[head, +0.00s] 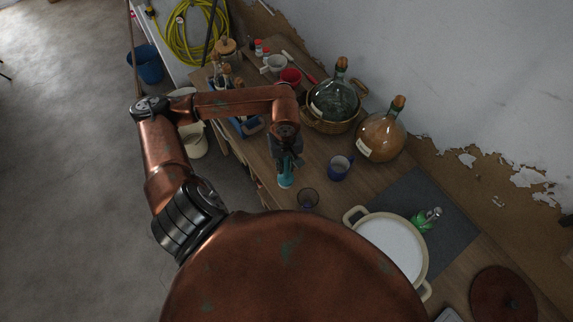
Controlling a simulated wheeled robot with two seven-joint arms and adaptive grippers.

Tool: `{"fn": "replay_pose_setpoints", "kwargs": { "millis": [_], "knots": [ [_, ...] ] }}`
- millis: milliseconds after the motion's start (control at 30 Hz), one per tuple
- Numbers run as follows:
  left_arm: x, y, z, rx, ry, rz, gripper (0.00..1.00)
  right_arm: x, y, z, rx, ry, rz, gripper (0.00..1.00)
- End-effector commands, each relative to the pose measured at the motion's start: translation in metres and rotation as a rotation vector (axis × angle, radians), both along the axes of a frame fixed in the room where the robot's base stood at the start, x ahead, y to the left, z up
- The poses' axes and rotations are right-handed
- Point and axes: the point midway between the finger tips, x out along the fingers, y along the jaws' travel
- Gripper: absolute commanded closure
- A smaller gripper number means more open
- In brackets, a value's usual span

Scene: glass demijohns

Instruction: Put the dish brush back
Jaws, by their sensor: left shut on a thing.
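My left gripper (287,160) points down over the wooden bench and is shut on a teal thing, which I take to be the dish brush (286,180). Its upper part is hidden by the fingers. Its lower end hangs near the bench, and I cannot tell whether it touches the wood. A dark blue mug (339,168) stands to the right of it and a small dark glass (308,198) stands just below and to the right. My right gripper is not in view.
Two demijohns, one greenish in a basket (334,101) and one amber (381,134), stand along the wall. A red cup (290,77) and white mug (275,64) stand farther back.

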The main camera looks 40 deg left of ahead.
Motion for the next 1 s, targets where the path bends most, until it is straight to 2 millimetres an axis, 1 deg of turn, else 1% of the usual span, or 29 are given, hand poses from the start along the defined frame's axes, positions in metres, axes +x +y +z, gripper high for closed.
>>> {"fn": "replay_pose_setpoints", "kwargs": {
  "millis": [100, 200, 300, 367, 600, 700, 1000],
  "knots": [
    [0.013, 0.009, -0.019, -0.001, 0.003, 0.003, 1.00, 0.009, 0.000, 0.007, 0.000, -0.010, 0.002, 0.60],
    [0.020, 0.013, -0.030, -0.002, 0.003, 0.000, 1.00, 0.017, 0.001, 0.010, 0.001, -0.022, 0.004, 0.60],
    [0.024, 0.016, -0.036, -0.002, 0.001, 0.000, 1.00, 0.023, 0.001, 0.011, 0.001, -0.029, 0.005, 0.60],
    [0.026, 0.018, -0.039, -0.001, 0.002, -0.001, 1.00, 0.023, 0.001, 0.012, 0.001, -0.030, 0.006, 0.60],
    [0.028, 0.019, -0.067, -0.003, 0.003, 0.000, 1.00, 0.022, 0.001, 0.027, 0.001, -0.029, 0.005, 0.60],
    [0.029, 0.019, -0.073, -0.001, 0.001, -0.002, 1.00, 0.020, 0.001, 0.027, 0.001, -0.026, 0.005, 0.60],
    [0.029, 0.020, -0.076, 0.000, 0.000, -0.002, 1.00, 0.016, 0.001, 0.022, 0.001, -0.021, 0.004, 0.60]
  ]
}}
